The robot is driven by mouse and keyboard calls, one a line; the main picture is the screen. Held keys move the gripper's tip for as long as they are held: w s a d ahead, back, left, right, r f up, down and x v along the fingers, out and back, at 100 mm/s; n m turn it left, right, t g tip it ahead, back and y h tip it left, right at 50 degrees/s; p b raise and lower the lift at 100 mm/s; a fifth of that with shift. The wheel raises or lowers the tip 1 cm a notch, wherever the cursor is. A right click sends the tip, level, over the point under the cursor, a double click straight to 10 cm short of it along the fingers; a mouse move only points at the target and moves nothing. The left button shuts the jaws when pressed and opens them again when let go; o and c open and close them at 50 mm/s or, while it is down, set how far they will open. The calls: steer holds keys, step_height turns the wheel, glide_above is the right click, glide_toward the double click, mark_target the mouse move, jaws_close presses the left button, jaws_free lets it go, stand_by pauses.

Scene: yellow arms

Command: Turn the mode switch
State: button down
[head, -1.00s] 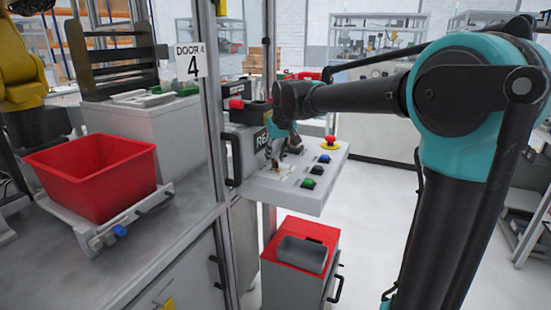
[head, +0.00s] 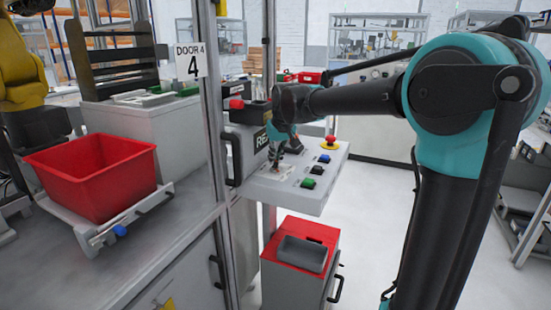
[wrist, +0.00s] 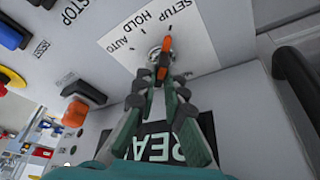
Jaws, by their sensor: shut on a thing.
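The mode switch (wrist: 164,56) is an orange-marked knob on a white plate (wrist: 122,42) lettered SETUP, HOLD and AUTO in the wrist view. My gripper (wrist: 162,80) reaches over the plate with its two fingers close together, shut on the switch. The fingers cover part of the knob, so its exact pointing is hard to read. In the head view, my gripper (head: 278,165) is over the left part of the control panel (head: 318,206), and the switch is too small to make out there.
The panel also carries a green button (head: 308,184), a black button (head: 316,170), a blue button (head: 324,158) and a red emergency stop (head: 331,140). A dark handle (wrist: 296,80) stands beside the plate. A red bin (head: 90,175) is at the left. Open floor lies right of the panel.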

steer(key=n, duration=0.2)
steer(key=n+g+y, duration=0.1)
steer(key=n, duration=0.1)
steer(key=shift+w+d+n+y, duration=0.15)
steer(key=shift+n+y, duration=0.15)
steer(key=shift+n, duration=0.1)
steer(key=n, duration=0.2)
steer(key=n+g+y, duration=0.1)
steer(key=n, duration=0.1)
steer(key=shift+w+n+g, duration=0.1)
steer(key=shift+n+g, duration=0.2)
steer(key=n+g, duration=0.1)
steer(key=n, duration=0.3)
steer(key=shift+w+n+g, duration=0.1)
steer(key=shift+n+g, duration=0.2)
steer(key=shift+g, duration=0.1)
steer(key=shift+n+g, duration=0.7)
steer(key=shift+n, duration=1.3)
steer(key=c, duration=1.6)
jaws_free()
